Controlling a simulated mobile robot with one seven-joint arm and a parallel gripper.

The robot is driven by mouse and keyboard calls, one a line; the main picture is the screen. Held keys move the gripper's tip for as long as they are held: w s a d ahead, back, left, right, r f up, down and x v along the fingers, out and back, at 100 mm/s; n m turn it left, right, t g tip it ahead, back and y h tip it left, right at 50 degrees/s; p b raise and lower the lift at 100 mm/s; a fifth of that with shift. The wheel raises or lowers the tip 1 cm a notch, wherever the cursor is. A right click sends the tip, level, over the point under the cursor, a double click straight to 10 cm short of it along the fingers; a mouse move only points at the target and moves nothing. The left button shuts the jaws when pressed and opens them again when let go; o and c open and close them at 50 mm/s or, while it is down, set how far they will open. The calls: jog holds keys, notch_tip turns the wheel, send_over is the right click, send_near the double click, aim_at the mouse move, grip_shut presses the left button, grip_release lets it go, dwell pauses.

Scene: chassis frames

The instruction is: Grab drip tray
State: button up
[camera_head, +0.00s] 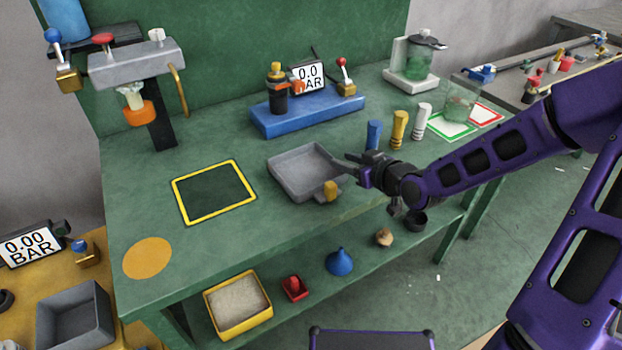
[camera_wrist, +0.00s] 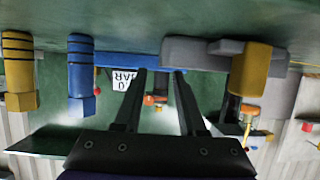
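The drip tray (camera_head: 287,180) is a shallow grey tray with a yellow knob (camera_head: 331,190) on its near right side. It lies flat on the green workbench (camera_head: 235,255). My gripper (camera_head: 350,165) is at the tray's right side, past the yellow knob; whether it touches the rim I cannot tell. In the wrist view, which looks upside down, the tray (camera_wrist: 190,50) and its yellow knob (camera_wrist: 251,72) are right of the fingers. My gripper (camera_wrist: 158,75) has its two fingers apart with nothing held between them.
Blue, yellow and white posts (camera_head: 399,130) stand close behind my gripper. A blue stand (camera_head: 310,112) with a gauge is behind the tray. A yellow-framed dark square (camera_head: 214,192) lies left of it. The bench top at front left is mostly clear.

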aim_at(311, 172)
jog(key=x, duration=0.2)
jog(key=b+x, duration=0.1)
jog(key=x, duration=0.1)
jog(key=shift+a+f, duration=0.1)
jog(key=shift+f, duration=0.25)
jog(key=shift+c, duration=0.3)
grip_shut()
dwell(0.8)
